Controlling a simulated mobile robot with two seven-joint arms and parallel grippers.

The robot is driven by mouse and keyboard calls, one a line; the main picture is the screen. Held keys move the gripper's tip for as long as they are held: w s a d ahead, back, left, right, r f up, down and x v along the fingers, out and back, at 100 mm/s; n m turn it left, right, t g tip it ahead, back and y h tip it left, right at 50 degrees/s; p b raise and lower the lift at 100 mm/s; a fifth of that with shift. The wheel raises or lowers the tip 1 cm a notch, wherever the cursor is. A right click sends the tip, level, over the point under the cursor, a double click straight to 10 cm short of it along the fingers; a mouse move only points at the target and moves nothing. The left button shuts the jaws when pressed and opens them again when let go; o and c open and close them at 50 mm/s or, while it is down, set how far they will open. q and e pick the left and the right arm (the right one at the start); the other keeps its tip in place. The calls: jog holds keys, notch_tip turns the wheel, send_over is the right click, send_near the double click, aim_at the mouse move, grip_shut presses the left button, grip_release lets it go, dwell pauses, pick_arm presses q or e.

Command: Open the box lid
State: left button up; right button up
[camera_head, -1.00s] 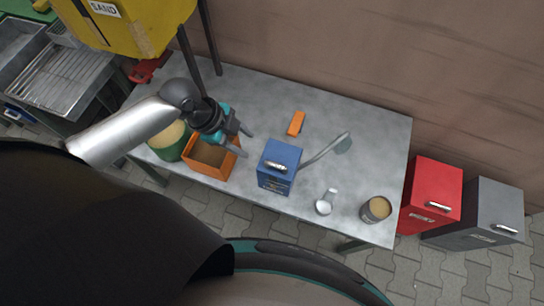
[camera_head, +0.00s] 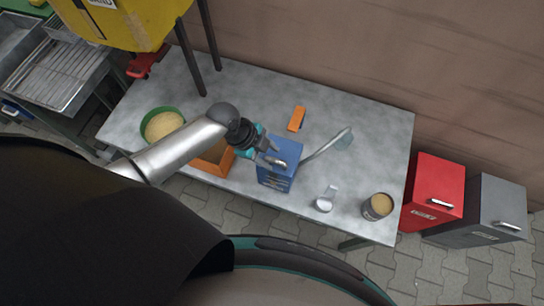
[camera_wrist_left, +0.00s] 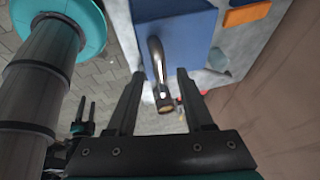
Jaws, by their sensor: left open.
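The blue box (camera_head: 280,178) stands on the grey table with its lid down. Its metal handle shows on the lid in the left wrist view (camera_wrist_left: 156,62). I cannot tell whether a finger touches the handle. My right gripper is not seen in the head view.
On the table (camera_head: 350,105), an orange open box (camera_head: 214,160) and a green bowl (camera_head: 162,122) lie left. An orange block (camera_head: 296,118), grey scoop tool (camera_head: 336,143), white scoop (camera_head: 326,200) and tin (camera_head: 377,206) lie around the blue box. A yellow hopper (camera_head: 125,22) stands behind.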

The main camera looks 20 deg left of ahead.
pick_arm(q)
jog(key=shift+x, duration=0.95)
grip_shut()
dwell(0.8)
